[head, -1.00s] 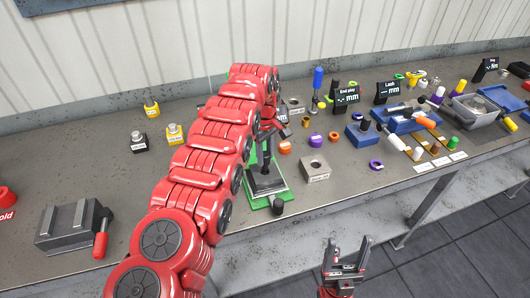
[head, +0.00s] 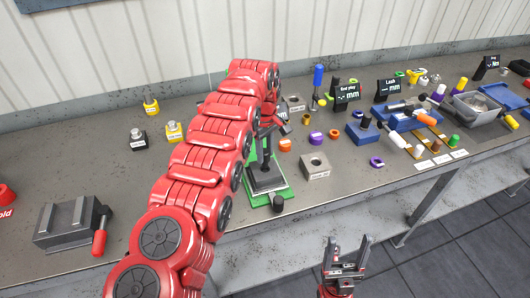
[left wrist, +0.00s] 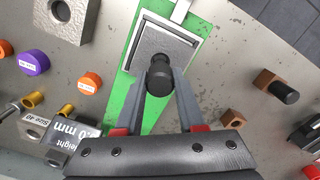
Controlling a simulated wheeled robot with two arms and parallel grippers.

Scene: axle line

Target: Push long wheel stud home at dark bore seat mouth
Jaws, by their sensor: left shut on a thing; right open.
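My left gripper (left wrist: 162,98) has its two grey fingers closed on a dark round-topped piece (left wrist: 160,72), seen nearly end-on, which looks like the long wheel stud. It is over or against a grey, dark-edged square fixture (left wrist: 173,43) on a green mat (left wrist: 119,88). In the head view the dark fixture (head: 268,180) shows beyond my red left arm, which partly covers the area. The bore mouth is hidden, so I cannot tell how deep the stud sits. My right gripper (head: 346,255) is open and empty, low in front of the bench edge.
A grey block with a hole (head: 315,167) stands right of the fixture. A dark cylinder (head: 277,204) is at the mat's front end. A vise-like block with a red handle (head: 72,224) is at left.

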